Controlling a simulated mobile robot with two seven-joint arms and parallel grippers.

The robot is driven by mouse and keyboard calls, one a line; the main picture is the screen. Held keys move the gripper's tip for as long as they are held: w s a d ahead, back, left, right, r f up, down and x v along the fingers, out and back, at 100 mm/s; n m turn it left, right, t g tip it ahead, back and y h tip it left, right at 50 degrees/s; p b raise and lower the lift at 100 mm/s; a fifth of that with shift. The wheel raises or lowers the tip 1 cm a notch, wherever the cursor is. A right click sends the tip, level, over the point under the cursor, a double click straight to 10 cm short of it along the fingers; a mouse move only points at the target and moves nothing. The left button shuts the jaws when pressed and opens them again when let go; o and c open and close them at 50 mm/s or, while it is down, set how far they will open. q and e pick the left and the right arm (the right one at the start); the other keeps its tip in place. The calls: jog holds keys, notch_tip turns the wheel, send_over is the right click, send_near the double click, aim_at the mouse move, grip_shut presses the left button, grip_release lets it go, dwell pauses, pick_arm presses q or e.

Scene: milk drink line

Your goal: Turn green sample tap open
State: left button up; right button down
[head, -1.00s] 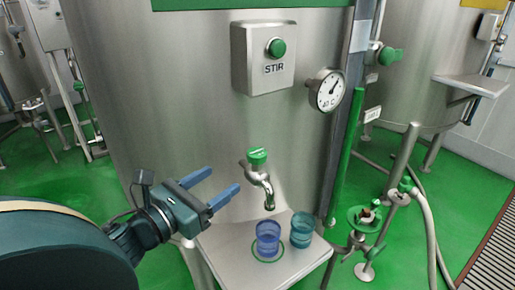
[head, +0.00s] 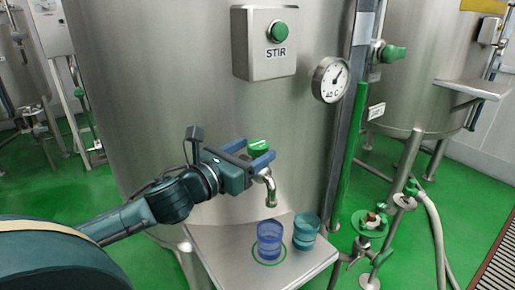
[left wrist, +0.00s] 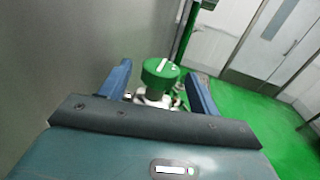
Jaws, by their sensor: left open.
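The green sample tap knob (head: 258,146) sits on top of a metal tap on the front of the steel tank. The tap's spout (head: 269,187) curves down in front of the tank. My left gripper (head: 256,153) is open, with its blue fingers reaching on either side of the knob. In the left wrist view the knob (left wrist: 160,72) is between the two fingers, with gaps on both sides, and a white mark shows on its top. The gripper hides part of the tap body in the head view. My right gripper is not in view.
A blue cup (head: 270,240) stands in a green ring on the metal shelf (head: 222,246) below the spout, with a teal cup (head: 306,231) to its right. A STIR button box (head: 264,42) and a dial gauge (head: 331,80) are above on the tank.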

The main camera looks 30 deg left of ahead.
pick_arm(q)
jog(key=shift+w+d, duration=0.2)
jog(key=shift+w, duration=0.95)
jog(key=shift+c, duration=0.3)
jog(key=c, duration=0.9)
